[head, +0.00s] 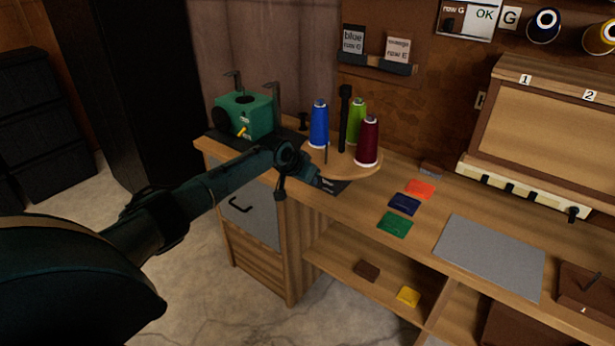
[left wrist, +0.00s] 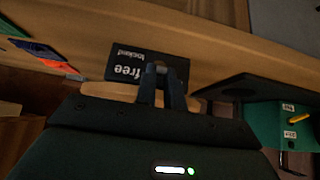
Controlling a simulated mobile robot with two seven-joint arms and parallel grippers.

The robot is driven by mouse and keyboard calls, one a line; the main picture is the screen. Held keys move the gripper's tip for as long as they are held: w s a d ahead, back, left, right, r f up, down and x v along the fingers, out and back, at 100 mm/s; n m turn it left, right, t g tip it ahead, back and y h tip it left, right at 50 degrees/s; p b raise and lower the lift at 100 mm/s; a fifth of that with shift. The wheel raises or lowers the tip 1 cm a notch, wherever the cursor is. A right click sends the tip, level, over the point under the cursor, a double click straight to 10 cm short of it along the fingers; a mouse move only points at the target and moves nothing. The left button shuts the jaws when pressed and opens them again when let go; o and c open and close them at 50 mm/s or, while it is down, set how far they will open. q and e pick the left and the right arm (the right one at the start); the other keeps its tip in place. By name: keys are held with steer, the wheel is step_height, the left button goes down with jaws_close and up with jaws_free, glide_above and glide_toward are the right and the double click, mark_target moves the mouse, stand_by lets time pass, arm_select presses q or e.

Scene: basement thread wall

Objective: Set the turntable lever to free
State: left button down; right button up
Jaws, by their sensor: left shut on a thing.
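The turntable (head: 366,169) is a round wooden disc on the bench, bearing blue (head: 319,125), green (head: 357,118) and dark red (head: 367,142) thread cones around a black post. Its wooden edge also shows in the left wrist view (left wrist: 100,90). Beside it is a dark plate (left wrist: 120,63) printed "free" and "locked", upside down in that view. My left gripper (head: 329,184) is at the turntable's front edge, over the plate. In the left wrist view its fingers (left wrist: 161,72) are shut on a small pale lever tip (left wrist: 160,66). The fingers hide most of the lever, so I cannot tell its setting.
A green machine (head: 245,115) with a yellow lever stands on a black mat left of the turntable. Orange, navy and green patches (head: 395,224) and a grey mat (head: 490,255) lie to the right. A label rack (head: 377,65) hangs behind.

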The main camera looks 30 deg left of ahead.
stand_by(0.3)
arm_select(q)
steer(key=c, duration=1.5)
jaws_free()
steer(key=shift+s+a+r, duration=0.1)
steer(key=shift+s+r, duration=0.3)
steer(key=shift+r, duration=0.1)
steer(key=p+v, duration=0.1)
steer(key=v, duration=1.1)
steer(key=shift+f, duration=0.1)
